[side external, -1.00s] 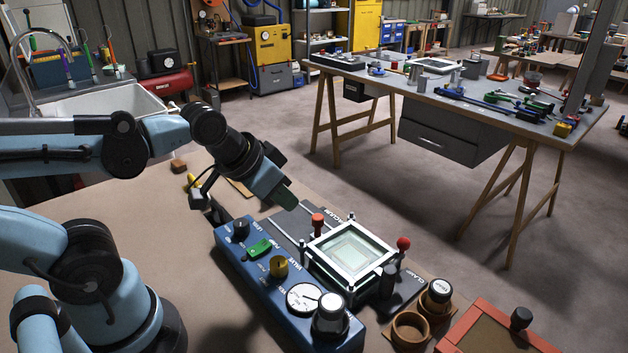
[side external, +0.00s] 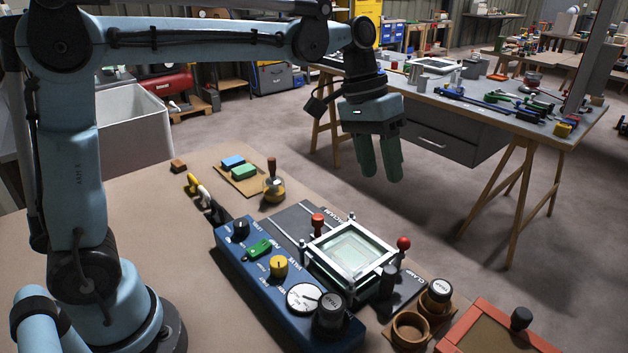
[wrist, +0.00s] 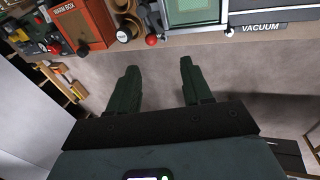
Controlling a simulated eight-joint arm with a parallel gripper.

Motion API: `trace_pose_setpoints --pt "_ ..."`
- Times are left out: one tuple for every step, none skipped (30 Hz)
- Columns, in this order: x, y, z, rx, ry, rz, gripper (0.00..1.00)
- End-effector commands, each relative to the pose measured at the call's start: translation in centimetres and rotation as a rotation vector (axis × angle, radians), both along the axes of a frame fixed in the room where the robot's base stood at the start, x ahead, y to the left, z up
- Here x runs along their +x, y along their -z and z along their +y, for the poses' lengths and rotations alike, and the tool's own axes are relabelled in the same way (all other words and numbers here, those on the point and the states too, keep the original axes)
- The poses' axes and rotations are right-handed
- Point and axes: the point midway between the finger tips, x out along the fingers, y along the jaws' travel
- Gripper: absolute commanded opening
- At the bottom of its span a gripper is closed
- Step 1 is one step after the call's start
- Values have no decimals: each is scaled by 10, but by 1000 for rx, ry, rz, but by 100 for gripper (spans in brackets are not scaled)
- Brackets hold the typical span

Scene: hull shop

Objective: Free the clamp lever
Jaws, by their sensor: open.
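The clamp lever (side external: 403,243) has a red ball knob and stands at the right corner of the framed glass plate, near the CLAMP label; its shaft is mostly hidden. Its red knob also shows in the wrist view (wrist: 151,40), beyond my fingertips. My gripper (side external: 381,178) hangs fingers-down, above and behind the device, apart from the lever. In the wrist view my gripper (wrist: 159,66) has its green fingers spread, with only floor between them. The glass plate in its light frame (side external: 355,251) sits on the device.
A second red-topped post (side external: 318,221) stands at the frame's left corner. The blue control panel (side external: 285,295) carries several knobs. Brown cups (side external: 410,329) and a red-framed box (side external: 492,332) stand at the right. A handled tool (side external: 273,183) stands behind the device.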

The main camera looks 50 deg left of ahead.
Motion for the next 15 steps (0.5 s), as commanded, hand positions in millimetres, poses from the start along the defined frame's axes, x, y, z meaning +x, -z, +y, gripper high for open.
trace_pose_setpoints --pt "7 1 -5 -12 10 23 49" --pt "9 2 -7 -17 16 35 49" --pt "12 2 -9 -24 21 47 49" --pt "13 3 -11 -28 24 56 49" --pt "14 3 -12 -32 28 63 49" --pt "16 3 -13 -34 30 70 49" --pt "16 4 -14 -36 32 73 49" --pt "17 4 -15 -37 33 75 49" --pt "17 6 -15 -38 34 77 49" --pt "17 7 -16 -39 35 77 49" --pt "17 9 -17 -39 35 77 49" --pt "17 12 -18 -39 35 77 49" --pt "17 16 -19 -39 36 77 49" --pt "16 19 -21 -38 36 77 49" --pt "16 25 -23 -38 36 77 49"
